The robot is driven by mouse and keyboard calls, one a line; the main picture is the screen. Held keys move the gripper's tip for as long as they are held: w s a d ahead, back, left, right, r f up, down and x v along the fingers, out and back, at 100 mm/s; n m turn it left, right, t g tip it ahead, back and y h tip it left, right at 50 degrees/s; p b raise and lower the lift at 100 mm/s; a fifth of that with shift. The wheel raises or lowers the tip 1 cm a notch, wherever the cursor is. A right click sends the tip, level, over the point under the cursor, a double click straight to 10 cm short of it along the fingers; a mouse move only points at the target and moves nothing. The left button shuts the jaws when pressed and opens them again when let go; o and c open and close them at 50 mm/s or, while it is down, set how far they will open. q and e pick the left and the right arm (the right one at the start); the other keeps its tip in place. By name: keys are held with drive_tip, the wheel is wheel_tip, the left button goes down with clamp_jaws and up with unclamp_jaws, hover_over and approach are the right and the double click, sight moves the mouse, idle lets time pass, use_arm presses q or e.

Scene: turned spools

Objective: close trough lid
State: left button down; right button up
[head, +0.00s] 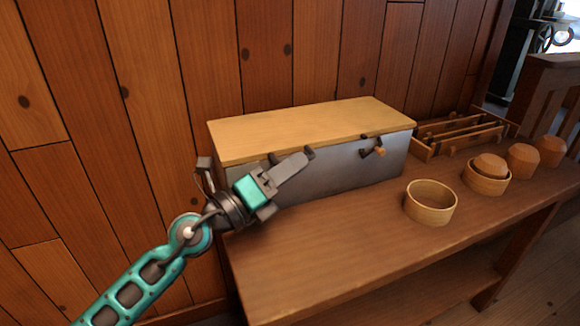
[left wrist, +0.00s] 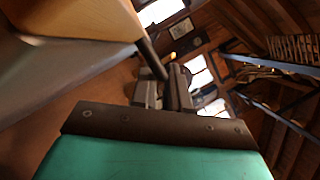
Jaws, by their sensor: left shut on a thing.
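The trough (head: 340,168) is a grey metal box on the wooden bench, against the plank wall. Its pale wooden lid (head: 310,128) lies over the top and looks flat; I cannot tell whether a small gap is left at the front. A catch with a wooden knob (head: 379,152) sits on the trough's front. My left gripper (head: 303,157) is at the lid's front edge, shut on what looks like a dark lid handle. In the left wrist view the gripper (left wrist: 165,88) meets a dark bar coming from the lid (left wrist: 90,18). My right gripper is not in view.
An empty round wooden bowl (head: 430,203) stands on the bench (head: 330,250) right of the trough. Several more bowls (head: 486,180) stand farther right. A slatted wooden rack (head: 455,134) is behind them. The bench's front left is clear.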

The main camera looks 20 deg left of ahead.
use_arm(q)
drive_tip(key=shift+w+a, duration=0.2)
drive_tip(key=shift+a, duration=0.15)
drive_tip(key=c, duration=1.3)
unclamp_jaws()
drive_tip(key=shift+f, duration=0.1)
drive_tip(key=shift+o, duration=0.5)
drive_tip(key=shift+d, duration=0.1)
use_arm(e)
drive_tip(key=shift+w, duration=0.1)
use_arm(q)
drive_tip(key=shift+s, duration=0.1)
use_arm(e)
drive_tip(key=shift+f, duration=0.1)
use_arm(q)
drive_tip(key=b+v, duration=0.2)
drive_tip(key=v, duration=1)
drive_tip(key=shift+s+a, duration=0.25)
drive_tip(key=shift+s, duration=0.1)
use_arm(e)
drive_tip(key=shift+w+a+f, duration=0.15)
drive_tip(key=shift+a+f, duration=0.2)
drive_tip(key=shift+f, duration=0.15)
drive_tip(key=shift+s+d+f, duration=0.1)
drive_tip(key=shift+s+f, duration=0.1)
